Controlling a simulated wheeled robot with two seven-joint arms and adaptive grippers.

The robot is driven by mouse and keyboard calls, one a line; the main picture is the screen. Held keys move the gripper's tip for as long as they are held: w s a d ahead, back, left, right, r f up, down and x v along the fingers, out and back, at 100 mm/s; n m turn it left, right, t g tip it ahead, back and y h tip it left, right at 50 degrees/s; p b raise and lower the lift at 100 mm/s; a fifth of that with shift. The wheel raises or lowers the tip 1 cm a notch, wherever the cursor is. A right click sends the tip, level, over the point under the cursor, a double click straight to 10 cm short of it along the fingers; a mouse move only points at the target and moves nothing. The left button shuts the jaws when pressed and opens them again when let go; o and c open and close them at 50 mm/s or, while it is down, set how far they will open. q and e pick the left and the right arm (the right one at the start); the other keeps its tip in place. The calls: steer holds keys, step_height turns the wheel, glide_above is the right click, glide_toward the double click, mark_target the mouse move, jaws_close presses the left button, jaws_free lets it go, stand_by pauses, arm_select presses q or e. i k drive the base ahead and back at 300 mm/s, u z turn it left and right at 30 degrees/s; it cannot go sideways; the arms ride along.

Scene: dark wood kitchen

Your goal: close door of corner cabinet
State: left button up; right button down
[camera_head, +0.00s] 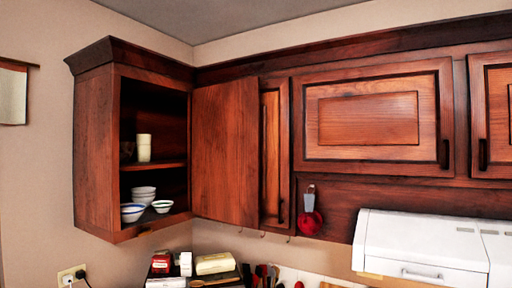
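The corner cabinet (96,150) hangs on the wall at the left, and its front is open. Its door (225,150) stands swung out to the right of the opening, overlapping part of the neighbouring cabinet front. Inside, a pale cup (144,148) stands on the upper shelf with a dark item beside it. Several bowls (133,212) sit on the lower level. The door's handle cannot be made out. Neither of my grippers shows in the head view.
A closed wide cabinet door (370,118) is right of the corner. A red item (310,222) hangs below it. A white appliance (425,245) stands at lower right. Boxes and utensils (215,264) crowd the counter below. The space before the upper cabinets looks clear.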

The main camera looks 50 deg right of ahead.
mark_target(226, 116)
steer(key=z, duration=0.35)
steer(key=i, duration=0.45)
steer(key=z, duration=0.5)
